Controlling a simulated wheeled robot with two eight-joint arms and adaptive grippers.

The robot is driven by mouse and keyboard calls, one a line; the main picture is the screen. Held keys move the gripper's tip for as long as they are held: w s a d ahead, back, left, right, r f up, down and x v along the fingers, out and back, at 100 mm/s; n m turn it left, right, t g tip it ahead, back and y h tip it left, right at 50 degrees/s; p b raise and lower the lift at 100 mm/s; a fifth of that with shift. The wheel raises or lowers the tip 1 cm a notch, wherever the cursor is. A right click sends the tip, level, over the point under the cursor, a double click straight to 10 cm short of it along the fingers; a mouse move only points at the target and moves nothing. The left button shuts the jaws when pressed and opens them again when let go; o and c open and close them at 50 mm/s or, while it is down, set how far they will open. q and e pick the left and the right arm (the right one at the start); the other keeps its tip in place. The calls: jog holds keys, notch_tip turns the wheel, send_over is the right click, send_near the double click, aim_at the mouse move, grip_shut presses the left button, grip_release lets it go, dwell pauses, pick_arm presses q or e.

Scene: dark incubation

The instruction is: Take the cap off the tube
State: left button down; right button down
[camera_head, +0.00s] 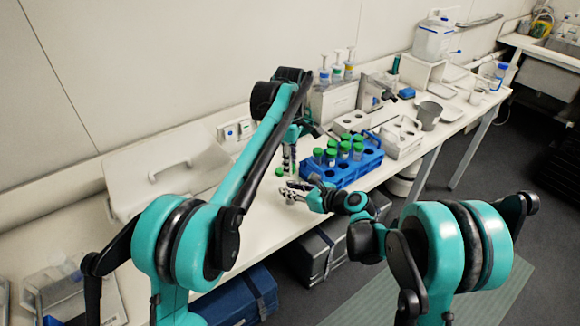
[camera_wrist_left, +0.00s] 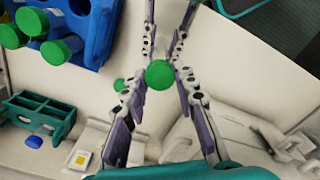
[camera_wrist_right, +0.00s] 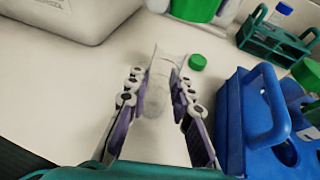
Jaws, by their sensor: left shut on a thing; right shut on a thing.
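A green cap (camera_wrist_left: 160,74) is between the fingers of my left gripper (camera_wrist_left: 162,80), which is shut on it. My right gripper (camera_wrist_right: 157,80) is shut on a clear tube (camera_wrist_right: 157,98), and no cap shows on the visible part of the tube. In the head view my left gripper (camera_head: 290,165) points down just above my right gripper (camera_head: 297,190), near the front of the bench.
A blue rack (camera_head: 343,172) with several green-capped tubes stands right of my grippers. A green rack (camera_wrist_left: 40,112) and a white box (camera_wrist_right: 70,15) are nearby. A green thing (camera_wrist_right: 195,8) is cut off at the right wrist view's top.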

pick_arm(q)
jog(key=shift+r, duration=1.25)
pick_arm(e)
jog(key=c, duration=1.3)
grip_release()
jog(key=shift+o, duration=0.2)
